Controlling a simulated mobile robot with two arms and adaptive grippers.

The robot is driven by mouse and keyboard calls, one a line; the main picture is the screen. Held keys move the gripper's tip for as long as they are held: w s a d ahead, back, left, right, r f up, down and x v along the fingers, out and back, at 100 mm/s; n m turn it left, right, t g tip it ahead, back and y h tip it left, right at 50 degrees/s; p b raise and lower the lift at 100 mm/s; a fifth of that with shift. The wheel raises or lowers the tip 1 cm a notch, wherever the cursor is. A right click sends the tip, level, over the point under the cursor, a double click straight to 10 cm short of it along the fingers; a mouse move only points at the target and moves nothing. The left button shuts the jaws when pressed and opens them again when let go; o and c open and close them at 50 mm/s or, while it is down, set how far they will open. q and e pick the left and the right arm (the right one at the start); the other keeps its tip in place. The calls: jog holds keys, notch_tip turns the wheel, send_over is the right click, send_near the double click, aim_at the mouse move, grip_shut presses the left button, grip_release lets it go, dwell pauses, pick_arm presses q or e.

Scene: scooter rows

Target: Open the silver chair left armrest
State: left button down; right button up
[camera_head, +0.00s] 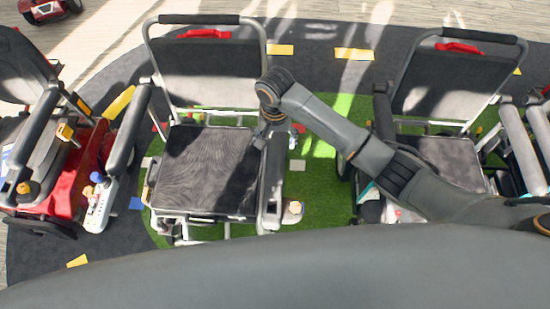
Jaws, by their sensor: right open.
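The silver chair (205,165) stands left of centre, facing me, with a silver tube frame, a dark seat and a dark backrest (208,72). One dark armrest (272,178) runs along the seat's picture-right side, reaching towards me. Another dark armrest (128,130), with a white control box at its near end, angles outward on the picture-left side. My right gripper (262,138) is open and points down at the far part of the picture-right armrest, by the seat edge. Its fingertips are small and partly hidden, so I cannot tell whether they touch. My left gripper is not in view.
A similar chair (440,150) stands on the right, partly behind my right arm. A red scooter (68,190) stands close on the left. Green turf (318,180) lies open between the two silver-framed chairs. Another red vehicle (48,10) is at the far left.

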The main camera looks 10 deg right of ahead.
aim_at(275, 159)
notch_tip(275, 159, down, 12)
jog(key=shift+r+b, duration=0.15)
jog(key=shift+b, duration=0.15)
jog(key=shift+c, duration=0.3)
